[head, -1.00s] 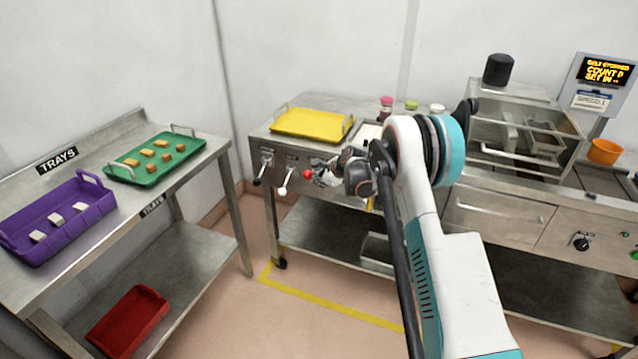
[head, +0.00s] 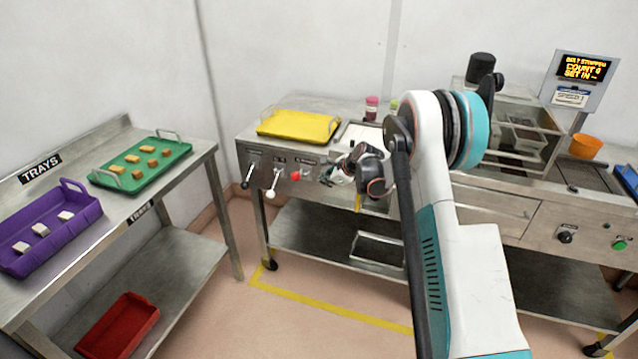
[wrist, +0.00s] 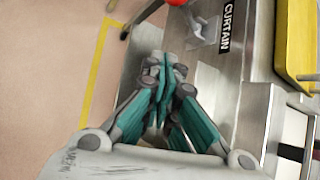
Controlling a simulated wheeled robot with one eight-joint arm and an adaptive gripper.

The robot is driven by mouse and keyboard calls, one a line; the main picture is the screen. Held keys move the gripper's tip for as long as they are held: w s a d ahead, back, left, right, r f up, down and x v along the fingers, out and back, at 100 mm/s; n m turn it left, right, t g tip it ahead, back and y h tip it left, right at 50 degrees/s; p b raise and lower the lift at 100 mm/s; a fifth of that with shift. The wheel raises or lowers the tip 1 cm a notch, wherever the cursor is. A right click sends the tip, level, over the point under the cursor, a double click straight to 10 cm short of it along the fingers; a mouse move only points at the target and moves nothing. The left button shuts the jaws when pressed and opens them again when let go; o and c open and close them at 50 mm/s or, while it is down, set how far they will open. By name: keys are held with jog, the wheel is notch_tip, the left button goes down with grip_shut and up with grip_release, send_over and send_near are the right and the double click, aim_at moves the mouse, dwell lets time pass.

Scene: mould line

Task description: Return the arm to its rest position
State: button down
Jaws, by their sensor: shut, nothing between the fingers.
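My arm reaches up and folds over in front of the middle steel bench. My gripper (head: 332,172) is at its end in the head view, in front of the bench's front panel, right of the red knob (head: 295,175). In the wrist view my gripper (wrist: 163,72) shows its teal fingers closed together with nothing between them. The fingers are close to the panel with the CURTAIN label (wrist: 228,25); whether they touch it I cannot tell.
A yellow tray (head: 299,125) lies on the bench. At left, a table holds a green tray (head: 141,165) and a purple tray (head: 50,236), with a red tray (head: 117,325) below. A display (head: 585,70) and an orange cup (head: 585,146) stand at right.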

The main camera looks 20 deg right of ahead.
jog(key=shift+s+d+r, duration=0.25)
jog(key=shift+s+r, duration=0.1)
jog(key=shift+r, duration=0.1)
jog(key=s+a+r+n+h, duration=0.1)
jog(key=s+a+r+n, duration=0.25)
jog(key=s+r, duration=0.4)
jog(key=s+a+r+n, duration=0.2)
jog(key=s+r+n, duration=0.2)
jog(key=s+r, duration=0.35)
jog(key=s+a+r+n+h, duration=0.1)
jog(key=s+a+r+n, duration=0.1)
jog(key=s+r+n, duration=0.4)
jog(key=s+a+n+h, duration=0.1)
jog(key=s+n, duration=0.9)
jog(key=s, duration=1.9)
jog(key=shift+s+a+r+g+h, duration=0.25)
jog(key=shift+a+r+g+h, duration=0.15)
jog(key=shift+a, duration=0.1)
